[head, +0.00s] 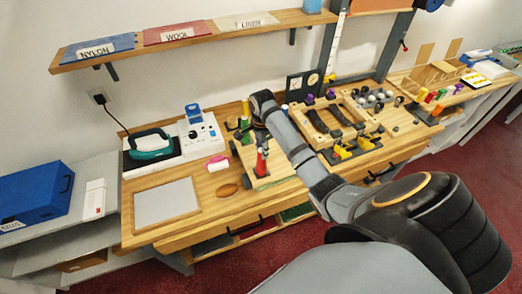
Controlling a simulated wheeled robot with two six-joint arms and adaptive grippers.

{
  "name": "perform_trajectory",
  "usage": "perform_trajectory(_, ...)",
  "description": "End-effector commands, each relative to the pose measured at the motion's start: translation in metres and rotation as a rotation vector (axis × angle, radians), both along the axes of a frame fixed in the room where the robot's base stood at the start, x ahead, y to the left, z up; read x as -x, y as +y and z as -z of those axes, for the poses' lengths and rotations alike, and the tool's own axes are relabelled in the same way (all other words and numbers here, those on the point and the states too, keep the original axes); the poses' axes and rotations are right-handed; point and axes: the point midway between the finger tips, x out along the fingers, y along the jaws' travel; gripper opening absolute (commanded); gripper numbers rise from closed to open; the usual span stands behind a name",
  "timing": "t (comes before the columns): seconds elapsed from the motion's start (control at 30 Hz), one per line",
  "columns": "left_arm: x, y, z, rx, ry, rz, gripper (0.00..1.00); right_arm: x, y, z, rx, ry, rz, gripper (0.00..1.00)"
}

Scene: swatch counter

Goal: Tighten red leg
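A small red upright part (261,165), which looks like the red leg, stands on a wooden piece with black wheels or knobs (236,181) near the middle of the counter. My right arm reaches in from the lower right, and its dark end with the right gripper (260,120) is above and just behind the red part. The fingers are small and partly hidden by my own arm, so I cannot tell whether they are open or touch anything. A green part (245,122) and yellow parts stand close to the left of the gripper. My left gripper is out of view.
A wooden rack (330,150) with tools and balls is to the right. A shelf (190,38) hangs above.

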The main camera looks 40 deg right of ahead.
Motion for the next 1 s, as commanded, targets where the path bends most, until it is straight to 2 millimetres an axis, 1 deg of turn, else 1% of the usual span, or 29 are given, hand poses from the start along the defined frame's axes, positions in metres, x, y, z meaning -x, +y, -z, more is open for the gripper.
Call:
perform_trajectory(0.03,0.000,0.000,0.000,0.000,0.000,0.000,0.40,0.001,-0.003,0.001,0.007,0.005,0.002,0.36)
perform_trajectory(0.07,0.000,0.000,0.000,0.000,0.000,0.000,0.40,0.001,-0.003,0.001,0.006,0.005,0.002,0.40)
perform_trajectory(0.1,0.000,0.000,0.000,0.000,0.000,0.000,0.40,0.001,-0.002,0.001,0.007,0.004,0.001,0.42)
perform_trajectory(0.33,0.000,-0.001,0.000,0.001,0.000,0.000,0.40,0.001,-0.001,0.000,0.004,0.003,-0.002,0.42)
perform_trajectory(0.43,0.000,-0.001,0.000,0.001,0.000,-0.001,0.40,0.000,-0.001,0.000,0.002,0.001,-0.076,0.42)
perform_trajectory(0.47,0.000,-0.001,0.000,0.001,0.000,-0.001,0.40,-0.001,-0.001,0.000,0.002,0.001,-0.127,0.42)
perform_trajectory(0.9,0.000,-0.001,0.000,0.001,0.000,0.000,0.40,-0.008,0.002,0.000,0.001,0.002,-1.065,0.42)
perform_trajectory(1.0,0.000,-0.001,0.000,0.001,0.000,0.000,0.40,-0.009,0.002,0.000,0.001,0.002,-1.223,0.42)
